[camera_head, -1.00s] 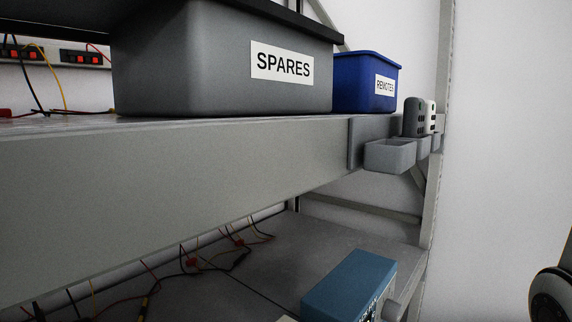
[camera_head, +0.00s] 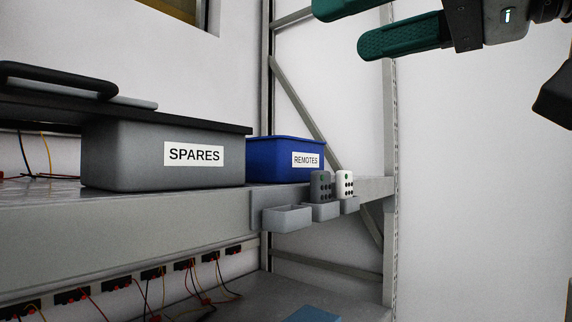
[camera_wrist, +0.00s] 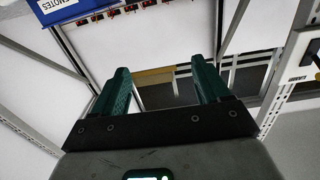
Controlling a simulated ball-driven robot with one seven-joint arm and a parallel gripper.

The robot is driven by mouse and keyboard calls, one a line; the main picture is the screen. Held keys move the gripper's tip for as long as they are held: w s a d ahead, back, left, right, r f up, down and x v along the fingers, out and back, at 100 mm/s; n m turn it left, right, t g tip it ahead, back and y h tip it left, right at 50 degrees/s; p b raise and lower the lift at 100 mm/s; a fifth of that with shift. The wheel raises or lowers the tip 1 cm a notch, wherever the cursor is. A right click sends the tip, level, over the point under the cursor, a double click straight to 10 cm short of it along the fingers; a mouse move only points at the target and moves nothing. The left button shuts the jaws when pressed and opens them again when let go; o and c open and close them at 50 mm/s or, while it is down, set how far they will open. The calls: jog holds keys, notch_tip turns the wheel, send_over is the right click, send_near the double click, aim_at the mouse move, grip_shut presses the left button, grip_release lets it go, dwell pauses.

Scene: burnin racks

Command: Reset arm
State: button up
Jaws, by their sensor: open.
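My gripper (camera_head: 375,22) is at the top right of the head view, up in the air to the right of the rack and above the shelf height. Its green fingers point left in that view. In the wrist view my gripper (camera_wrist: 158,90) shows its two green fingers spread wide apart with nothing between them. The gripper is open and touches nothing that I can see.
A grey bin (camera_head: 130,158) labelled SPARES and a blue bin (camera_head: 270,160) labelled REMOTES stand on the shelf (camera_head: 150,222). Small grey holders (camera_head: 288,218) hang at its end, with a dark remote (camera_head: 320,187) and a white remote (camera_head: 345,185). Right of the rack is open.

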jog(key=w+d+f+m+t+h, duration=0.1)
jog(key=w+d+f+m+h, duration=0.15)
jog(key=w+f, duration=0.6)
jog(key=w+d+f+m+h, duration=0.2)
jog(key=w+d+f+m, duration=0.15)
jog(key=f, duration=0.95)
jog(key=d+f+m+g+h, duration=0.1)
jog(key=d+f+m+h, duration=0.15)
jog(key=f, duration=1.05)
jog(key=d+f+m+g+h, duration=0.1)
jog(key=d+f, duration=0.2)
jog(key=f, duration=1)
jog(key=s+d+f+g+h, duration=0.1)
jog(key=s+f, duration=0.2)
jog(key=f, duration=0.4)
jog(key=s+d+f+m+g+h, duration=0.1)
jog(key=s+f+g, duration=0.1)
jog(key=s+f, duration=0.3)
jog(key=s+d+f+g+h, duration=0.1)
jog(key=s+d+f, duration=0.1)
jog(key=f, duration=0.6)
jog(key=s+d+f+g+h, duration=0.1)
jog(key=s+d+f+g, duration=0.1)
jog(key=s+f, duration=0.5)
jog(key=s+d+f+g+h, duration=0.2)
jog(key=s+f, duration=0.5)
jog(key=s, duration=0.8)
jog(key=shift+s+d+g+b, duration=0.25)
jog(key=shift+d+g+b, duration=0.2)
jog(key=shift+g, duration=0.25)
